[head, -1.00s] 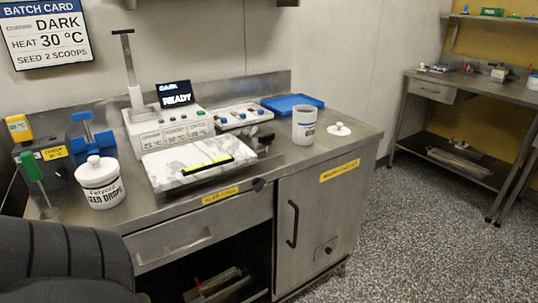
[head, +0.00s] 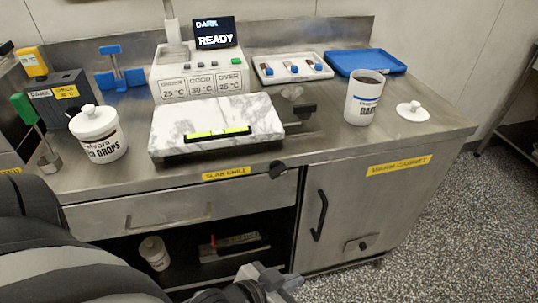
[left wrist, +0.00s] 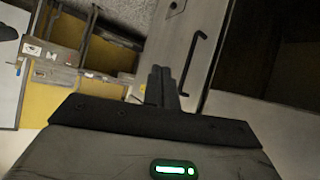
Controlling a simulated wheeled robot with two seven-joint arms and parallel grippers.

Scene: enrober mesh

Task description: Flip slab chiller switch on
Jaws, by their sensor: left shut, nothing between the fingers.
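The slab chiller switch (head: 278,169) is a small black knob on the bench's front edge, just right of the yellow slab chill label (head: 226,173). Its setting is too small to tell. The white marble slab (head: 215,118) lies on the bench above it, with a yellow-green strip along its front. My left gripper (head: 283,279) is low in front of the bench, below the switch and apart from it. Its fingers also show in the left wrist view (left wrist: 162,84), shut and empty. My right gripper is not in view.
A drawer (head: 180,210) and an open dark shelf lie below the bench top. The warmer cabinet's black handle (head: 320,215) sticks out right of the switch. A seed drops jar (head: 98,135) and a white cup (head: 364,98) stand on top.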

